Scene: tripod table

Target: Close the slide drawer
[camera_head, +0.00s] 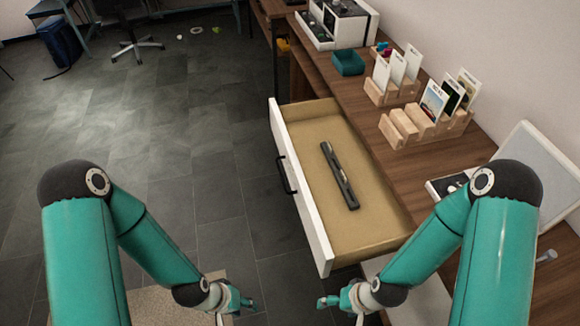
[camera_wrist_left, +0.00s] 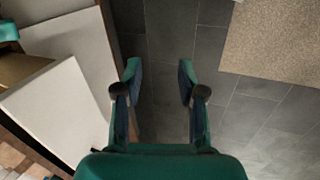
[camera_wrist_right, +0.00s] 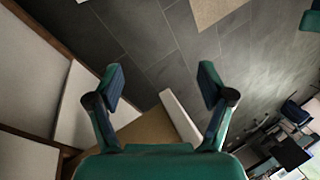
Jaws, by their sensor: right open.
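The slide drawer (camera_head: 372,210) is pulled out from the wooden desk. It has a white front panel (camera_head: 300,190), a black bar handle (camera_head: 286,175) and a tan inside. A slim dark object with light patches (camera_head: 340,175) lies in it. My left gripper (camera_head: 249,303) is empty and open, in front of and below the drawer's near corner. My right gripper (camera_head: 326,302) is empty and open, beside the drawer's near end. Neither visibly touches the drawer. The right wrist view shows the drawer's white front (camera_wrist_right: 181,118) beyond the open fingers (camera_wrist_right: 160,76).
The wooden desk (camera_head: 345,100) carries wooden card holders (camera_head: 425,125), a teal tray (camera_head: 348,62), a black-and-white machine (camera_head: 340,22) and a white panel (camera_head: 540,165) at right. The tiled floor (camera_head: 150,130) left of the drawer is clear. An office chair (camera_head: 135,42) stands far off.

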